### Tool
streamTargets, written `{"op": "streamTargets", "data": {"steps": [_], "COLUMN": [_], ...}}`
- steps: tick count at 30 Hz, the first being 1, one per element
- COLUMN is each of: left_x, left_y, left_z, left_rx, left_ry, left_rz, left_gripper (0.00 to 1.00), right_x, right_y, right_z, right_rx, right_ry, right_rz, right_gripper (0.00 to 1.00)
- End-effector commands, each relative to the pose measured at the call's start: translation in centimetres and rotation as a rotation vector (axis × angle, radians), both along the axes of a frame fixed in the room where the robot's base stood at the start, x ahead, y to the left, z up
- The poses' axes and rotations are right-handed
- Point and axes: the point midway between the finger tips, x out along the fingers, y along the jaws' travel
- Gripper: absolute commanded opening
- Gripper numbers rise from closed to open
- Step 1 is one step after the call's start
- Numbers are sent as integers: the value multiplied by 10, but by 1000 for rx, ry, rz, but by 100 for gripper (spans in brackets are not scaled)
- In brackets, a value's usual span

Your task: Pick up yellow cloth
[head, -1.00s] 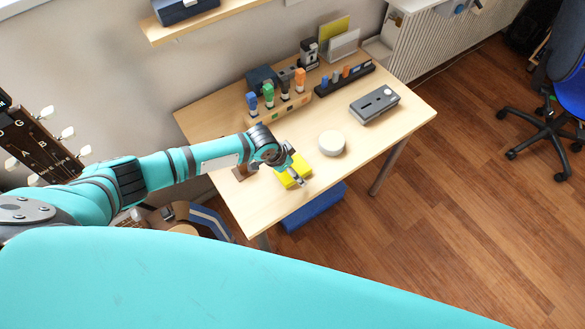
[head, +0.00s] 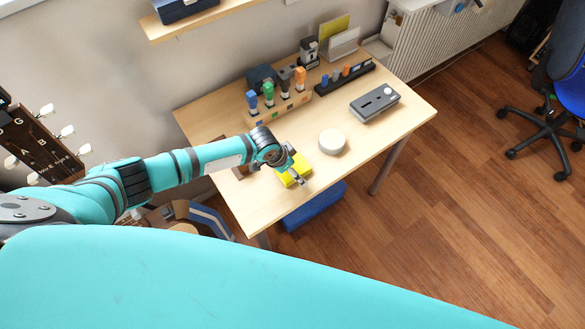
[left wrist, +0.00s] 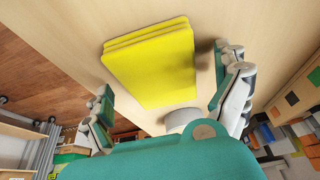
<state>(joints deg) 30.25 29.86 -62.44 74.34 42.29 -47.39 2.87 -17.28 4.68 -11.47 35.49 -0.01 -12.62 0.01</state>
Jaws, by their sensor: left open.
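The yellow cloth (head: 303,166) lies folded in a flat stack on the wooden table, near its front edge. It also shows in the left wrist view (left wrist: 150,62), with its layered edge toward the top. My left gripper (head: 299,180) is over the cloth and hides part of it in the head view. In the left wrist view my left gripper (left wrist: 163,72) is open, with one finger on each side of the cloth and nothing held. Whether the fingers touch the cloth or table, I cannot tell. My right gripper is not in view.
On the table (head: 400,128), a white round object (head: 332,142) stands right of the cloth. A grey device (head: 374,104) and a wooden rack with coloured-handled tools (head: 278,108) stand farther back. A blue box (head: 314,207) is below the front edge. A guitar headstock (head: 38,145) is at left.

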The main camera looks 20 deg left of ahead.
Motion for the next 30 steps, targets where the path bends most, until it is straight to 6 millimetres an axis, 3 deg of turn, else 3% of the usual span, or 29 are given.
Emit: {"op": "streamTargets", "data": {"steps": [4, 17, 30], "left_x": [0, -1, -2], "left_y": [0, -2, -3], "left_z": [0, -1, 6], "left_rx": [0, -2, -4], "left_ry": [0, 3, 5], "left_rz": [0, -2, -3], "left_gripper": [98, 42, 39], "right_x": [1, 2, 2], "right_y": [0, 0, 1], "right_z": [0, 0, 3], "right_rx": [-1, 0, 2], "right_ry": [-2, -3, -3], "right_rz": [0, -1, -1], "right_gripper": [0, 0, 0]}}
